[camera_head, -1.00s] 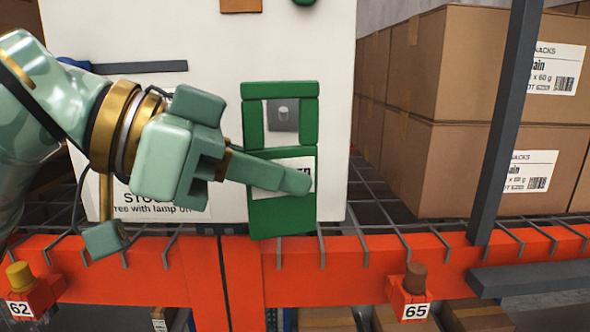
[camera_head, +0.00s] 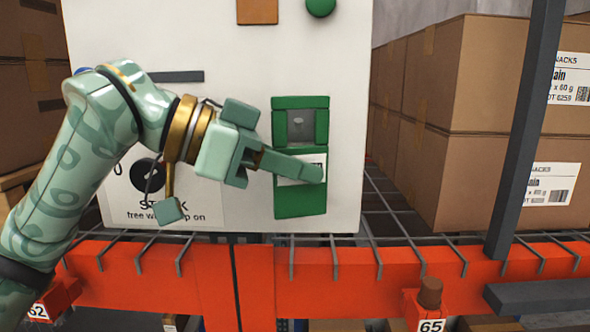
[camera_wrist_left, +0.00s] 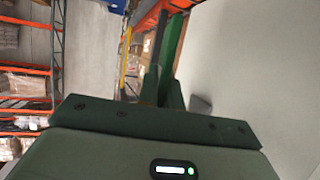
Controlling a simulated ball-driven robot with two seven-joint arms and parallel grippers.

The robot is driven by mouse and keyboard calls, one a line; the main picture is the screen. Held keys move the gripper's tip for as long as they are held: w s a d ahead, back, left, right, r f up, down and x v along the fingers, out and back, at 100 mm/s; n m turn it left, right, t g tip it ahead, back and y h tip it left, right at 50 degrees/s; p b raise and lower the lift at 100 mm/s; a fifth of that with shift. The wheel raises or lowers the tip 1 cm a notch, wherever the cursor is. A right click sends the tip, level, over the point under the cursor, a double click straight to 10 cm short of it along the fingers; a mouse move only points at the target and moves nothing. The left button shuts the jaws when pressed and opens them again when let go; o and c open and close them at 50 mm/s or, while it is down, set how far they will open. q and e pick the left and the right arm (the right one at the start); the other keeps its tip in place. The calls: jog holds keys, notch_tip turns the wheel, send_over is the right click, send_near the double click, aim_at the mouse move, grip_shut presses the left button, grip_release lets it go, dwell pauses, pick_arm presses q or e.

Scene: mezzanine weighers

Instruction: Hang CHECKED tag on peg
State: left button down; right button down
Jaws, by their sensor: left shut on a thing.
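The tag (camera_head: 300,203) is a green frame with a window in its upper part and a white label below. My left gripper (camera_head: 318,172) is shut on its lower part, and a finger covers most of the label, so its word cannot be read. The tag hangs upright before the white panel. Through the window I see a light peg (camera_head: 300,122) on a dark grey plate. In the left wrist view the tag (camera_wrist_left: 172,60) is nearly edge-on, and a grey block, likely the peg's plate, shows on the panel beside it. Whether the peg enters the window is unclear.
The white panel (camera_head: 345,200) bears a STOCK notice (camera_head: 205,205), partly behind my arm, an orange-brown square (camera_head: 257,11) and a green knob (camera_head: 320,6). A dark post (camera_head: 525,130) and stacked cartons (camera_head: 480,80) stand right. An orange beam (camera_head: 380,275) runs below.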

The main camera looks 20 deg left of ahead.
aim_at(294, 192)
pick_arm(q)
jog(key=shift+w+a+f, duration=0.2)
jog(key=shift+w+f, duration=0.1)
jog(key=shift+w, duration=0.3)
jog(key=shift+w+a+f, duration=0.2)
jog(key=shift+w+f, duration=0.1)
jog(key=shift+w, duration=0.25)
pick_arm(e)
jog(key=shift+s+a, duration=0.2)
jog(key=shift+a, duration=0.1)
pick_arm(q)
jog(key=shift+w+f, duration=0.1)
jog(key=shift+f, duration=0.1)
pick_arm(e)
jog(key=shift+d, duration=0.25)
pick_arm(q)
jog(key=c, duration=1.5)
grip_release()
